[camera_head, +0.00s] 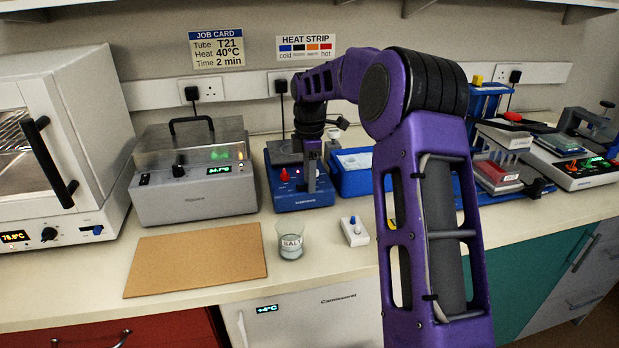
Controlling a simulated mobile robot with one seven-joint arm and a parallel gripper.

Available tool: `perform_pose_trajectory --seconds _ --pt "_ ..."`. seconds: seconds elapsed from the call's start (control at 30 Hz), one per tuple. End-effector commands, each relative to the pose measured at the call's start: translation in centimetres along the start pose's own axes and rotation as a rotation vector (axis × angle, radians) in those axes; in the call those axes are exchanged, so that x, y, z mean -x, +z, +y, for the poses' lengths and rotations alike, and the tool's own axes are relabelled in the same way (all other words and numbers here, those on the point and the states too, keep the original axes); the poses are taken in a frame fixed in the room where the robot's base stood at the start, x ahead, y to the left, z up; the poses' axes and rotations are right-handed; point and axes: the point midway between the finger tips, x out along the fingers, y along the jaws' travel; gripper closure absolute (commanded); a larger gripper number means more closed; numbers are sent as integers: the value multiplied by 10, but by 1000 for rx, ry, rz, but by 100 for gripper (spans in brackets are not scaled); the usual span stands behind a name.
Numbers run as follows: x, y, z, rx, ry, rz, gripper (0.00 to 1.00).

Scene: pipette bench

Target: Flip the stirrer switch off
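The stirrer (292,203) looks to be the blue unit with a dark top at the middle of the bench. A red control (284,175) shows on the left of its front. My gripper (311,182) points down at the right part of the stirrer's front, right of the red control. I see only a grey finger shape there, so I cannot tell whether it is open or shut, or whether it touches the stirrer. My gripper and wrist hide the panel behind them, and any switch there is hidden.
A glass beaker (291,246) and a small white box with a blue knob (354,233) stand in front. A grey water bath (185,205) is left, a blue tray (352,184) right. A brown board (195,262) lies front left. My purple arm covers the bench right of centre.

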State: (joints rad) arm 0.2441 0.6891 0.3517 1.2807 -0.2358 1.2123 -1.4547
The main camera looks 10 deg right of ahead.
Motion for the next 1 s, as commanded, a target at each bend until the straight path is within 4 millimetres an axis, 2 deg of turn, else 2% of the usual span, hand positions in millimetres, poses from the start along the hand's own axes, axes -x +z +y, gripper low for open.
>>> perform_pose_trajectory --seconds 0.03,0.2,0.23,0.53,0.8,1.0 --pt "0 0 0 0 0 0 67" --pt "0 0 0 0 0 0 97" --pt "0 0 0 0 0 0 100" --pt "2 -2 0 2 -2 -24 100" --pt "5 -8 0 4 -4 -204 100" --pt "3 -8 0 0 -1 -262 100"
